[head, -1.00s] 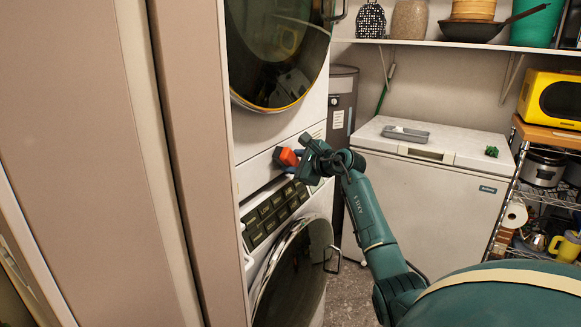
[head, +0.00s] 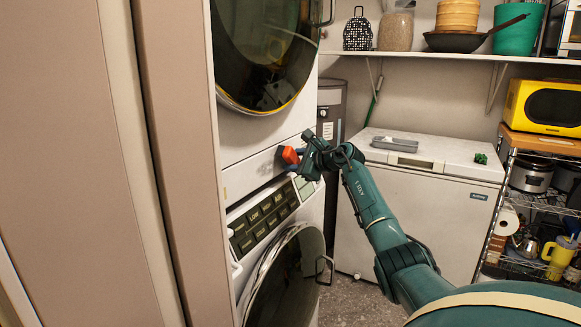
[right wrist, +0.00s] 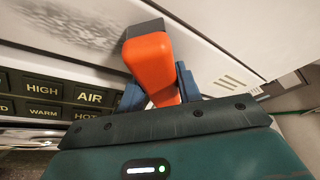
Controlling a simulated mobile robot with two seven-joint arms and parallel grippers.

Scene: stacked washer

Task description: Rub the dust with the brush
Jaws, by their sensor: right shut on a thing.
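The brush (right wrist: 150,65) has an orange body and a dark grey head. My right gripper (right wrist: 160,92) is shut on it, with a blue finger on each side. In the head view the orange brush (head: 289,155) shows at the tip of my right gripper (head: 301,157), by the panel between the two washer doors. The dust (right wrist: 75,25) is a grey, speckled smear on the white panel, left of the brush head in the right wrist view. The brush head is close to the panel; I cannot tell whether it touches. My left gripper is not in view.
The stacked washer has an upper round door (head: 262,45) and a lower round door (head: 288,278) with protruding handles. A button panel (head: 262,222) lies below the brush. A tall beige panel (head: 172,130) stands left. A white chest freezer (head: 420,205) stands behind my right arm.

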